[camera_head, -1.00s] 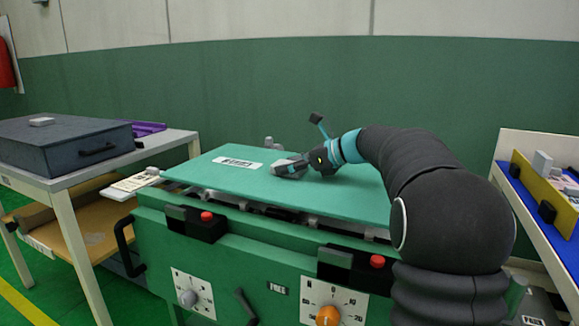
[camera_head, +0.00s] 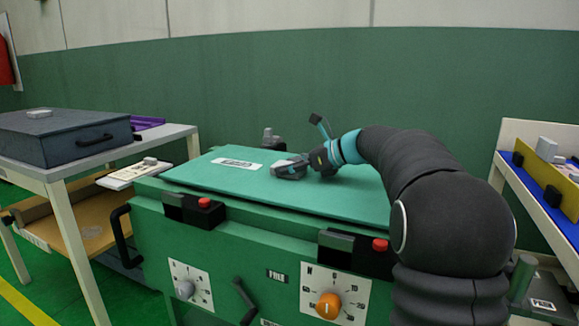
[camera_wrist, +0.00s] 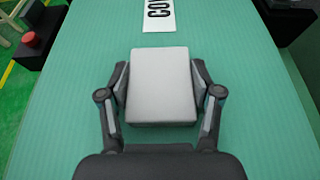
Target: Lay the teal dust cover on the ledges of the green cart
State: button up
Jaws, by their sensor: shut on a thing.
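The teal dust cover (camera_head: 300,192) lies flat over the top of the green cart (camera_head: 232,248), with its front edge close behind the cart's front rim. In the wrist view the teal cover (camera_wrist: 260,110) fills most of the picture, with a white label at its far end. My gripper (camera_head: 291,168) is at the middle of the cover. Its fingers are shut on a light grey block (camera_wrist: 162,85) on the cover's upper face, which serves as its handle. The ledges are hidden under the cover.
Black blocks with red buttons (camera_head: 204,203) stand on the cart's front rim, with another at the right (camera_head: 380,245). A table with a dark case (camera_head: 62,140) is at left. A shelf with a blue mat and yellow divider (camera_head: 550,180) is at right.

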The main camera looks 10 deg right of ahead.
jog(key=shift+f, duration=0.35)
jog(key=o, duration=1.5)
jog(key=shift+o, duration=0.2)
jog(key=shift+f, duration=0.1)
jog(key=shift+d, duration=0.1)
